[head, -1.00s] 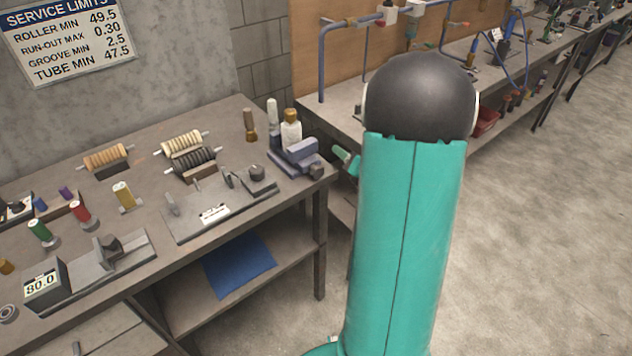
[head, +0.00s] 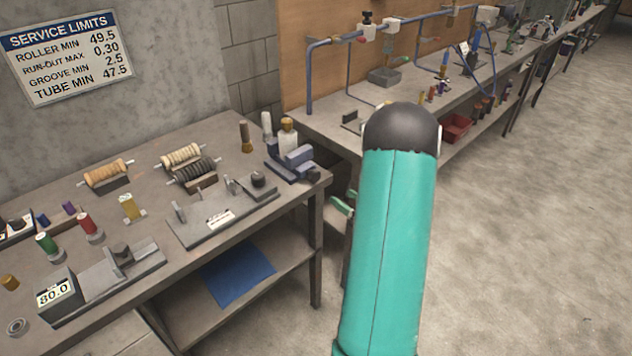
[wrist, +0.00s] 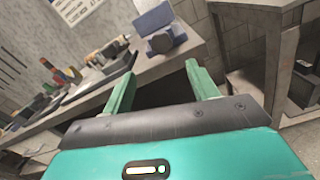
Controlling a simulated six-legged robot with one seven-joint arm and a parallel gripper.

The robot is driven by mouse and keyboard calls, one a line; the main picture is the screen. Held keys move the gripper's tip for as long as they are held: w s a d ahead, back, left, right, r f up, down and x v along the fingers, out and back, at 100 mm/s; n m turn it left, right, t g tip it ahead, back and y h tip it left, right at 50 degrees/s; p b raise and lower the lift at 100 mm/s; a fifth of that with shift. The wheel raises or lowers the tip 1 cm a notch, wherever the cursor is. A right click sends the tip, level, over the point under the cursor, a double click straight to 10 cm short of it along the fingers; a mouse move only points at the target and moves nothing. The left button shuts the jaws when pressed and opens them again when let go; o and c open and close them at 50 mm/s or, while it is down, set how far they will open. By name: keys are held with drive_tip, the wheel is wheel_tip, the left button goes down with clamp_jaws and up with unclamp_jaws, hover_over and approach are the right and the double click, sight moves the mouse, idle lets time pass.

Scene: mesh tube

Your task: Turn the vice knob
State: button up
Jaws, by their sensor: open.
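The blue-grey vice (head: 292,160) stands at the right end of the near workbench in the head view. Its dark knob (head: 314,169) faces the bench's right edge. In the wrist view the vice (wrist: 154,18) is at the top centre, and the knob (wrist: 161,43) shows as a dark block end towards me. My gripper (wrist: 161,70) is open, its two green fingers apart with nothing between them. The knob lies beyond the fingertips, roughly in line with the gap. In the head view my gripper (head: 346,200) is mostly hidden by my arm, to the right of and below the vice.
The near bench (head: 150,262) holds rollers, coloured spools and a plate fixture (head: 222,213) left of the vice. A second bench (head: 325,124) with blue piping is behind my arm. Open floor lies to the right.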

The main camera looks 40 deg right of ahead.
sight(316, 178)
drive_tip(key=w, duration=1.2)
drive_tip(key=c, duration=1)
